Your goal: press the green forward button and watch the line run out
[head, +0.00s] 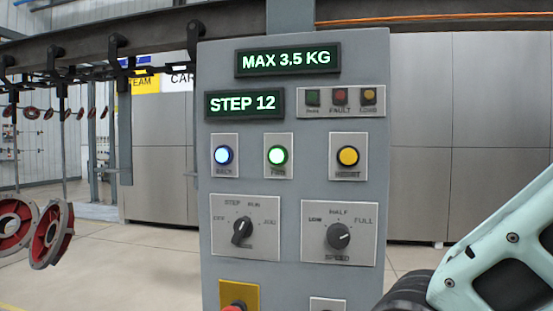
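The green forward button (277,156), labelled "FWD", glows on the grey control panel (290,190) in the head view. A lit blue button (223,155) is to its left and a yellow reset button (348,156) to its right. The upper display (288,60) reads "MAX 3.5 KG" and the lower display (244,104) reads "STEP 12". The line's overhead rail (90,48) carries hangers, with red wheel-like parts (52,234) hanging at the left. Part of my pale green arm shows at the lower right, apart from the button. My gripper is out of view.
The panel also has a mode knob (242,230), a speed knob (339,236), small indicator lamps (340,97) and a red stop button (236,306) cut off at the bottom. Large grey cabinets (470,130) stand behind. Open floor (150,265) shows left of the panel.

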